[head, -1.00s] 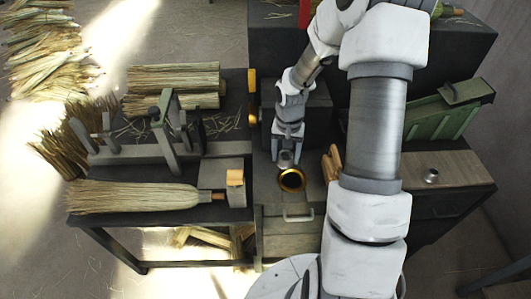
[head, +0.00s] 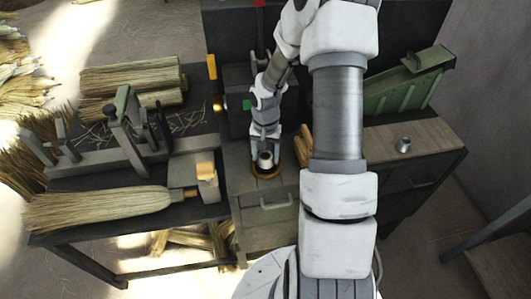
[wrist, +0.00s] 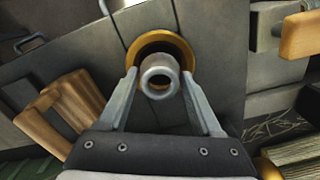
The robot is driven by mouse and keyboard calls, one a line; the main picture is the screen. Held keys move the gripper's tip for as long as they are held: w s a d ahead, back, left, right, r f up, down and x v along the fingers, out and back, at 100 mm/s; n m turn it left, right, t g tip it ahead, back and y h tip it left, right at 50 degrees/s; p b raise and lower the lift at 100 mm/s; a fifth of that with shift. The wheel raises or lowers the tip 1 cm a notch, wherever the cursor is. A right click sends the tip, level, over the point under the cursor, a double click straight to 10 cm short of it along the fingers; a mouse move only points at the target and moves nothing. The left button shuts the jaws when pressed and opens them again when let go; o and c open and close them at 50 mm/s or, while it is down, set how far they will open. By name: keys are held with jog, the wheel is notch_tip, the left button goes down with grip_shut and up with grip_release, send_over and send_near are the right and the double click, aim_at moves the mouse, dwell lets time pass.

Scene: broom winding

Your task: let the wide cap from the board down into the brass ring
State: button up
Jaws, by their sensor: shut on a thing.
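The wide cap, a grey metal cylinder with a hole in its top, is between my gripper's fingers (wrist: 160,92). The cap shows in the wrist view (wrist: 160,78) and in the head view (head: 265,160). My gripper is shut on its sides. The brass ring (head: 266,175) lies on the grey bench top, and the cap hides much of it. In the wrist view the ring (wrist: 183,44) shows behind the cap, around its far side. I cannot tell whether the cap's lower end is above the ring or inside it.
A second small metal cap (head: 403,145) stands on the wooden board (head: 425,132) at the right. Wooden handles (head: 306,146) lie just right of the ring. A green sloped tray (head: 408,85) is behind the board. A broom (head: 100,208) lies on the left table.

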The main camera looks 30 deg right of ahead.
jog(key=shift+f, duration=0.5)
jog(key=shift+b, duration=0.3)
jog(key=o, duration=1.4)
jog(key=shift+r+p, duration=2.9)
jog(key=shift+r, duration=1.05)
